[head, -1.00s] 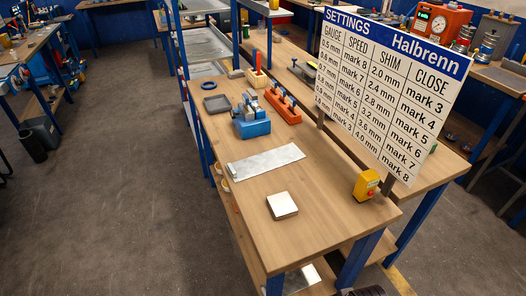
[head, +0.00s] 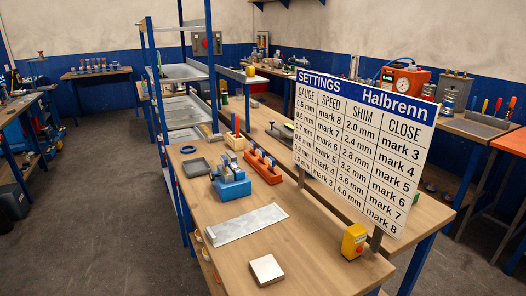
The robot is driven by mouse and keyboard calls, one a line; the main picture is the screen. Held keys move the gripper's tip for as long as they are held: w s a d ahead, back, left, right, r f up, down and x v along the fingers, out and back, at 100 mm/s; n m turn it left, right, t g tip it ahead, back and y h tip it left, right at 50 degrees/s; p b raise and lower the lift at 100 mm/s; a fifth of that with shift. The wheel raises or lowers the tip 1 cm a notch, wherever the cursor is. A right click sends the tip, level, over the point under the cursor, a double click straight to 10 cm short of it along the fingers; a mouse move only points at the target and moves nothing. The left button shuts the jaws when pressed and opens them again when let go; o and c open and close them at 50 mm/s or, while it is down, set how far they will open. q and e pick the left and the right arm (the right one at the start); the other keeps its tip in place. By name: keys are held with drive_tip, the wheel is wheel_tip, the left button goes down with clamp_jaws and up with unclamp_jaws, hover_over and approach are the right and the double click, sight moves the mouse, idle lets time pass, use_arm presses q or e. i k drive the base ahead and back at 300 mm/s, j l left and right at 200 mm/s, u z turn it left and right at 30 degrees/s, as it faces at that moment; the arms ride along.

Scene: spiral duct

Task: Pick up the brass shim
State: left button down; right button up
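I cannot make out a brass shim for certain in the head view. A blue block (head: 231,188) on the wooden bench holds several upright grey pieces; their material is too small to tell. A shallow dark tray (head: 195,167) sits behind it to the left, and I see no shim in it. A flat silver metal sheet (head: 245,224) lies in front of the blue block. A pale square metal plate (head: 266,269) lies nearer the front edge. Neither of my grippers is in view.
A settings sign (head: 362,150) stands along the bench's right side and hides part of what is behind. A yellow box with a red button (head: 354,241) stands near the front right. An orange rack (head: 262,166) and blue ring (head: 188,149) are farther back. Floor at left is clear.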

sight(261, 153)
drive_tip(key=i+j+z, duration=0.3)
drive_tip(key=j, duration=0.35)
drive_tip(key=i+j+z, duration=0.15)
drive_tip(key=j, duration=0.25)
drive_tip(key=i+j+z, duration=0.15)
drive_tip(key=j, duration=0.25)
drive_tip(key=i+j+z, duration=0.15)
drive_tip(key=j, duration=0.25)
drive_tip(key=i, duration=0.1)
